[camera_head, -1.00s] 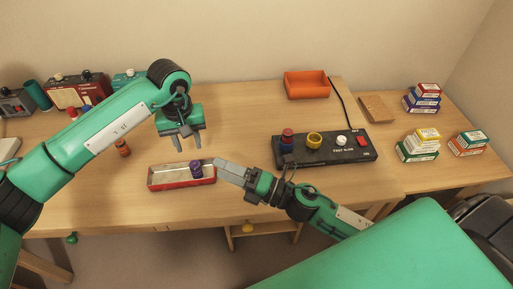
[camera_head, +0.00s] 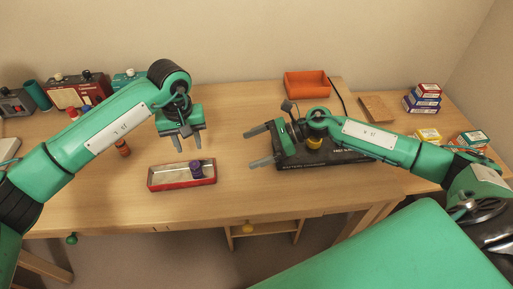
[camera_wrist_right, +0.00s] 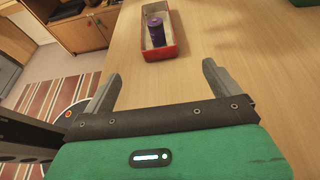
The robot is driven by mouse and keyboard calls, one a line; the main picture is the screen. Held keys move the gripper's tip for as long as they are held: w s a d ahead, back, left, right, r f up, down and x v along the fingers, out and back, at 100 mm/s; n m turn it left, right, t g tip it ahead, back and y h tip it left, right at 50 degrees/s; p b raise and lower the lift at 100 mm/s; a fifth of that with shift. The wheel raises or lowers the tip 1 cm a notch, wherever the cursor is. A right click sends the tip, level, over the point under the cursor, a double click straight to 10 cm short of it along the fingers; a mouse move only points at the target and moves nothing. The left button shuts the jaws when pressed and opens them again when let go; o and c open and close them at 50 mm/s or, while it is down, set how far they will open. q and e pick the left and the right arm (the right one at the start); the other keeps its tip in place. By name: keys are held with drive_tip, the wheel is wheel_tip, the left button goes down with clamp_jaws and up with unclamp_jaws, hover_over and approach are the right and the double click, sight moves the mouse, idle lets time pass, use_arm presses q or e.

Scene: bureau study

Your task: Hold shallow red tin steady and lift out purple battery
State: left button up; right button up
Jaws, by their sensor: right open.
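The shallow red tin (camera_head: 163,185) lies on the desk in the head view, left of centre. Neither gripper touches the tin or the battery.
A black charger box (camera_head: 340,157) with a yellow ring (camera_head: 314,143) sits under my right arm. An orange tray (camera_head: 307,84) stands at the back. Small boxes (camera_head: 424,95) are stacked at right. An orange-brown battery (camera_head: 123,148) stands left of the tin. The desk between tin and right gripper is clear.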

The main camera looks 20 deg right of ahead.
sight(194, 163)
drive_tip(key=shift+s+a+f, duration=0.15)
drive_tip(key=shift+f, duration=0.1)
drive_tip(key=shift+a+f, duration=0.15)
drive_tip(key=shift+a, duration=0.2)
drive_tip(key=x, duration=1.2)
drive_tip(key=shift+a+f, duration=0.2)
drive_tip(key=shift+a, duration=0.05)
drive_tip(key=c, duration=1.1)
use_arm(q)
drive_tip(key=o, duration=0.4)
drive_tip(key=n, duration=0.5)
drive_tip(key=shift+f+n, duration=0.15)
drive_tip(key=shift+n, duration=0.15)
wheel_tip(194, 163, down, 12)
